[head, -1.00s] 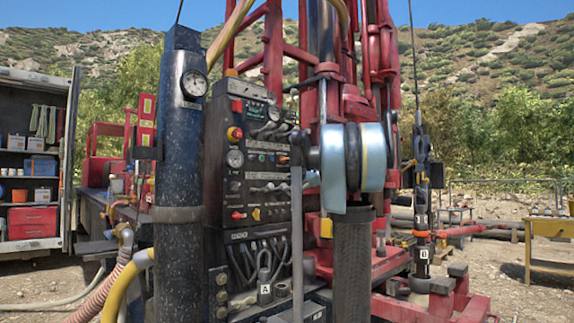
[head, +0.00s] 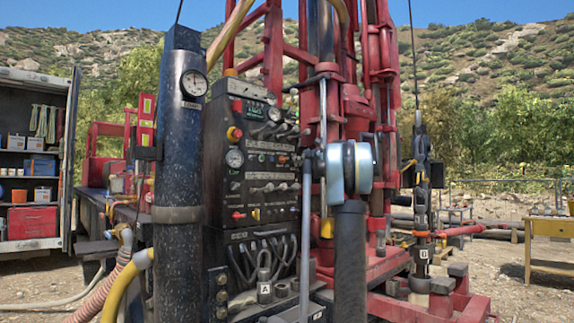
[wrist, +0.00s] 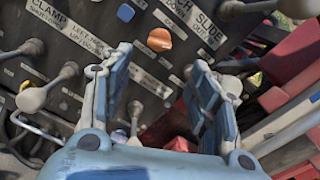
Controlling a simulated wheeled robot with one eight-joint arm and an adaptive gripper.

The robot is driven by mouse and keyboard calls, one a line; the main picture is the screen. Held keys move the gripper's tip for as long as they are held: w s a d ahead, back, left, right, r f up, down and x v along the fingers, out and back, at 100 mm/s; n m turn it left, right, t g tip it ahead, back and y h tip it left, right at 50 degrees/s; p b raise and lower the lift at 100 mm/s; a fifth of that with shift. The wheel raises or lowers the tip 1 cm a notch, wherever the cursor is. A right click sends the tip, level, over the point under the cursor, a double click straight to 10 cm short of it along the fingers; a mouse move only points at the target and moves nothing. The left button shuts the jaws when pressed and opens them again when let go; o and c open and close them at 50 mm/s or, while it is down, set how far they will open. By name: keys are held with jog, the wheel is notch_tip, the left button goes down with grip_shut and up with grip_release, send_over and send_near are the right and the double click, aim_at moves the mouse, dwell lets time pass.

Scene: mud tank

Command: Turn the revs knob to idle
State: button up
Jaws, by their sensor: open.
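The black control panel (head: 262,180) stands at the centre of the head view, with gauges, levers and coloured knobs. I cannot read which control is the revs knob. In the wrist view my gripper (wrist: 155,66) is open and empty, its two blue-grey fingers spread before the panel. An orange round knob (wrist: 160,39) shows beyond the gap between the fingertips, apart from them. A blue knob (wrist: 125,12) is above it to the left. In the head view my gripper is small and partly hidden by my arm at the panel's right edge.
Levers with grey ball ends (wrist: 30,98) stick out around my gripper in the wrist view. The red rig frame (head: 272,50) rises behind the panel. A black cylinder with a gauge (head: 180,140) stands left of it. A yellow table (head: 551,228) is far right.

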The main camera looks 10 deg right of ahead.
aim_at(284, 159)
jog(key=x, duration=1.1)
jog(key=shift+w+a, duration=0.2)
jog(key=shift+w, duration=0.05)
jog(key=c, duration=1.1)
